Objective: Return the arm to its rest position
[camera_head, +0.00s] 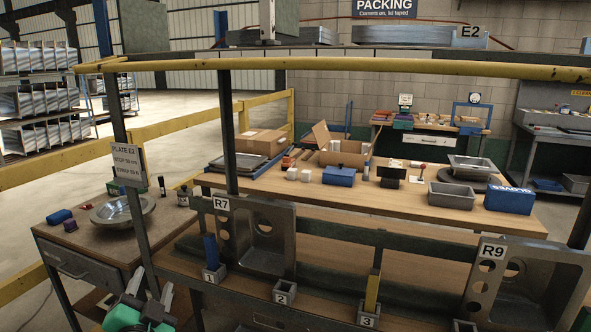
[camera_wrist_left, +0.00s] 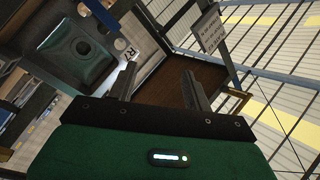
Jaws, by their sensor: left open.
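My left gripper (camera_head: 153,285) is low at the left in the head view, in front of the rack's lower left corner. Its two fingers are apart with nothing between them. The left wrist view shows the same open, empty fingers (camera_wrist_left: 160,85). A steel sink (camera_head: 283,222) tagged R7 stands upright in the rack, to the right of the gripper and apart from it. It also shows at the upper left of the left wrist view (camera_wrist_left: 97,30). Another sink (camera_head: 541,262) tagged R9 stands at the right. My right gripper is not visible.
The rack's dark post (camera_head: 134,205) with the plate sign (camera_head: 128,165) rises close to the left gripper. Numbered holders (camera_head: 285,291) line the rack's lower edge. A side table (camera_head: 70,240) with a round basin (camera_head: 122,209) stands left. A wooden bench (camera_head: 400,195) lies behind.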

